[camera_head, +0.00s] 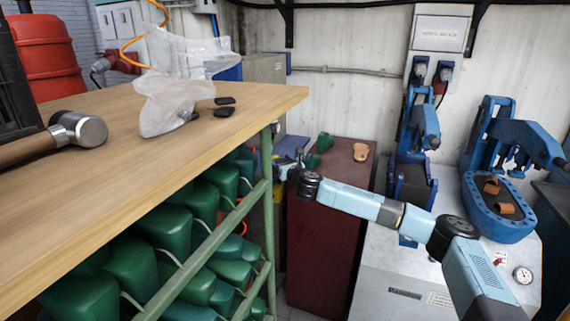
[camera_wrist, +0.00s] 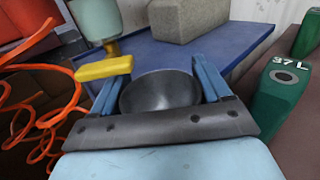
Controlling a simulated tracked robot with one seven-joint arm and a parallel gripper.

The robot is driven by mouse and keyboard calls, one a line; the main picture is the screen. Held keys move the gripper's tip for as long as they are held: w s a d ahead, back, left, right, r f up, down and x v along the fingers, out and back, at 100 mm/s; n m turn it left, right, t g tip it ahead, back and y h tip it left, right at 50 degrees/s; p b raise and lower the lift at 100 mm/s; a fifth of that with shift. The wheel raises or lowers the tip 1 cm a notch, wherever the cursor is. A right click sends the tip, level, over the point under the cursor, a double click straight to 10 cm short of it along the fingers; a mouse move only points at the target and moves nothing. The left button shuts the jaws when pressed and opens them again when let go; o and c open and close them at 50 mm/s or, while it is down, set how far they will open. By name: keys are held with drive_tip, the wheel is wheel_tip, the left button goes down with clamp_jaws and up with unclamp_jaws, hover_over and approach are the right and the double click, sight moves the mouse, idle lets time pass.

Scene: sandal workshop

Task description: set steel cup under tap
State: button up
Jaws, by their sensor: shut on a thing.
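The steel cup (camera_wrist: 158,92) is a round grey bowl shape in the wrist view, with its open top showing and its inside looking empty. My gripper (camera_wrist: 155,72) is shut on it, with one blue finger on each side of the rim. A yellow lever-like piece (camera_wrist: 104,68) sits just left of the cup, below a pale rounded body (camera_wrist: 96,18). It may be the tap, but I cannot tell for certain. The cup is beside it, not clearly under it. In the head view the gripper is mostly hidden near the workbench corner, and the cup is not visible.
A blue surface (camera_wrist: 180,53) with a grey block (camera_wrist: 188,18) lies beyond the cup. A coiled orange hose (camera_wrist: 35,112) hangs left, and a green shoe last (camera_wrist: 283,100) stands right. The wooden workbench (camera_head: 150,120) and shelved green lasts (camera_head: 165,230) flank my arm.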

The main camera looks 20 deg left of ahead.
drive_tip(key=shift+w+a+f, duration=0.1)
drive_tip(key=shift+w+a, duration=0.05)
drive_tip(key=shift+a, duration=1.5)
drive_tip(key=shift+w+a, duration=0.1)
drive_tip(key=shift+a, duration=1.5)
drive_tip(key=o, duration=1)
drive_tip(key=shift+s+d+f, duration=0.1)
drive_tip(key=shift+v, duration=5.3)
